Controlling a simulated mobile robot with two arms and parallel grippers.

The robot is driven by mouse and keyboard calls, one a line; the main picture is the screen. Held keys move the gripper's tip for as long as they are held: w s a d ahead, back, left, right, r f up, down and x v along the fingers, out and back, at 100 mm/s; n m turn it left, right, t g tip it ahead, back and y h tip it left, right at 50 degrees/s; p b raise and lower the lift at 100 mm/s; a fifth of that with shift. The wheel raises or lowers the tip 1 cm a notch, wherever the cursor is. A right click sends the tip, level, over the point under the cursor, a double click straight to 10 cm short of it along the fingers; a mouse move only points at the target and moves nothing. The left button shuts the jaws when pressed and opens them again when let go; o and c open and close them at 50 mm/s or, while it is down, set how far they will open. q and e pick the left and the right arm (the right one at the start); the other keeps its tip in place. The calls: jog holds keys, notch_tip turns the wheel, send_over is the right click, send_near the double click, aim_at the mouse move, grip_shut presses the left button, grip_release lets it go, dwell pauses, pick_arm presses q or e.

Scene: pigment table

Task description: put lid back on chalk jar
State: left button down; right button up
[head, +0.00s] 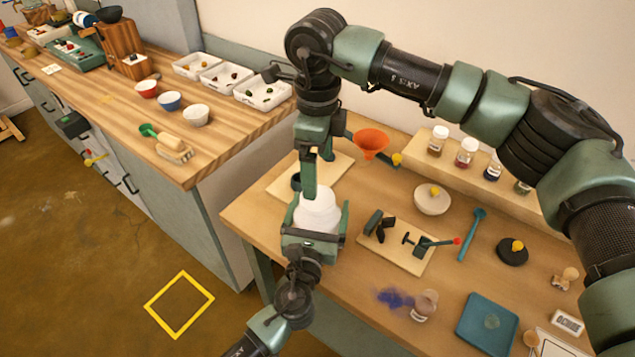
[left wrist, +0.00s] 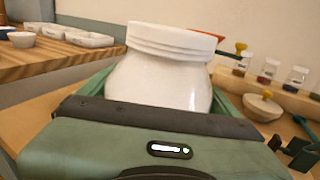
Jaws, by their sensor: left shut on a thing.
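The white jar (head: 319,217) is upright in my left gripper (head: 315,226), whose jaws grip its sides. In the left wrist view the jar (left wrist: 165,75) shows a ridged rim; its mouth is hidden. My right gripper (head: 317,178) points down over the jar in the head view, its two fingers apart with nothing visible between them. It partly covers the jar's top. A dark disc with a yellow knob (head: 512,253) lies farther right.
An orange funnel (head: 371,141) stands behind the jar. A board with black tools (head: 395,246) and a teal spoon (head: 472,235) lie to the right. Small jars stand on a back shelf (head: 480,180). A blue tray (head: 487,323) is near the front.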

aim_at(317, 223)
jog(key=shift+r, duration=2.2)
pick_arm(q)
grip_release()
jog(key=s+a+b, duration=0.1)
jog(key=s, duration=0.6)
jog(key=shift+s+a, duration=0.25)
jog(key=shift+s, duration=0.1)
pick_arm(e)
jog(key=shift+f, duration=0.7)
